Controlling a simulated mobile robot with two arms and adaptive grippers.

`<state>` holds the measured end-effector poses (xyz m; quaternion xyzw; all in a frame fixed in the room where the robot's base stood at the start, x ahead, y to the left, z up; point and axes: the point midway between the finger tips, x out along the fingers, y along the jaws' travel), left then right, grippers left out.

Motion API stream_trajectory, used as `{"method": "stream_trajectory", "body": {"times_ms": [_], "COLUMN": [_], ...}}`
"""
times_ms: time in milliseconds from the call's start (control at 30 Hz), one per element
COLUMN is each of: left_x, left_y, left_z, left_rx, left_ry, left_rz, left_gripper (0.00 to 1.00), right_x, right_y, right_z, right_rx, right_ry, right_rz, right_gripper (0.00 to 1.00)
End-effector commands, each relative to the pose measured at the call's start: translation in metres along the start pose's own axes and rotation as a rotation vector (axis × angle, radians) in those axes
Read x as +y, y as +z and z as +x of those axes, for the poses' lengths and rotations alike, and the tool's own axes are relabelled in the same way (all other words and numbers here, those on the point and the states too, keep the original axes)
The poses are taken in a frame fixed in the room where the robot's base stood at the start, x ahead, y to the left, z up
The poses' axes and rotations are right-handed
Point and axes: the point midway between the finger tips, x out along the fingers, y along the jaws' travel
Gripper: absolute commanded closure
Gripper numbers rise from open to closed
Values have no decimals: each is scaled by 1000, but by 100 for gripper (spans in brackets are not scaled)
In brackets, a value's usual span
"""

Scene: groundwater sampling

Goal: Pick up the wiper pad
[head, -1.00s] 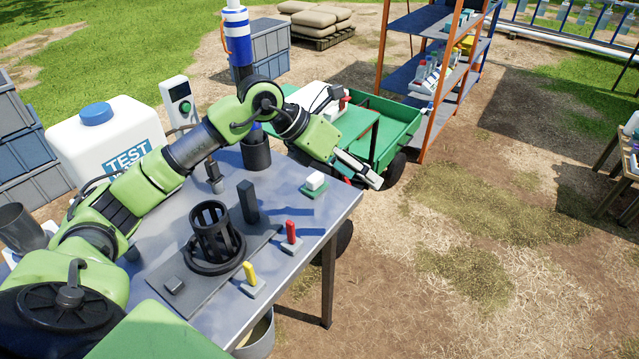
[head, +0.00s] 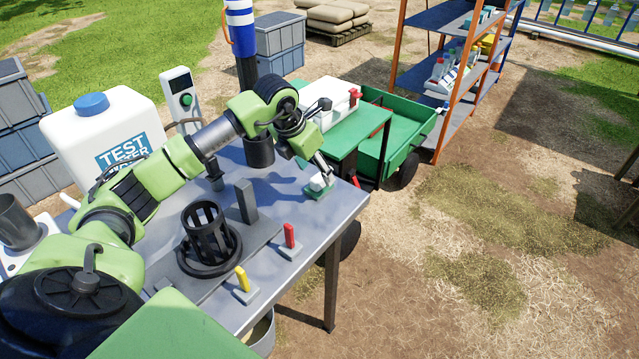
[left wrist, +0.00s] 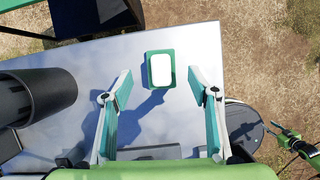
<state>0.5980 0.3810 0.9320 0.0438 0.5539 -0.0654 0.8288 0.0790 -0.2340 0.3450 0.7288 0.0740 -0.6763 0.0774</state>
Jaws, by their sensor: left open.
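The wiper pad (head: 318,184), a small white block on a green base, lies on the metal table near its far right corner. In the left wrist view the white-topped pad with its green rim (left wrist: 160,70) lies ahead of and between my left fingertips. My left gripper (head: 325,168) is open and empty, just above the pad in the head view. In the left wrist view its two fingers (left wrist: 160,84) are spread wide on either side. What seems to be my right gripper (left wrist: 275,129) shows small at the right edge of the left wrist view; its jaws are unclear.
On the table (head: 270,205) stand a black slotted holder (head: 205,230), a dark upright block (head: 246,201), a red peg (head: 289,236) and a yellow peg (head: 242,278). A dark cup (head: 259,151) stands behind. A green cart (head: 405,135) is beyond the table edge.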

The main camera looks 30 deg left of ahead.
Motion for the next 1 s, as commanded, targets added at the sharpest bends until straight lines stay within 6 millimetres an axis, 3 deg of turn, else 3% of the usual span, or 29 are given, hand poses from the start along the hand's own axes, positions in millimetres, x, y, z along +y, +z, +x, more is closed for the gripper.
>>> {"method": "stream_trajectory", "body": {"times_ms": [133,300,600,767,1000], "left_x": [-2,-2,-2,-2,-2], "left_y": [-2,-2,-3,-3,-2], "left_z": [18,42,50,50,49], "left_rx": [5,2,1,1,1], "left_ry": [-3,-2,0,0,0], "left_rz": [-2,-2,0,0,0], "left_gripper": [46,46,46,84,84], "right_x": [1,2,2,2,2], "right_y": [-14,-17,-15,-13,-12], "right_z": [-11,-16,-16,-16,-16], "right_rx": [19,24,21,18,16], "right_ry": [1,2,2,2,3], "right_rz": [0,0,0,0,0], "right_gripper": [64,64,64,64,64]}}
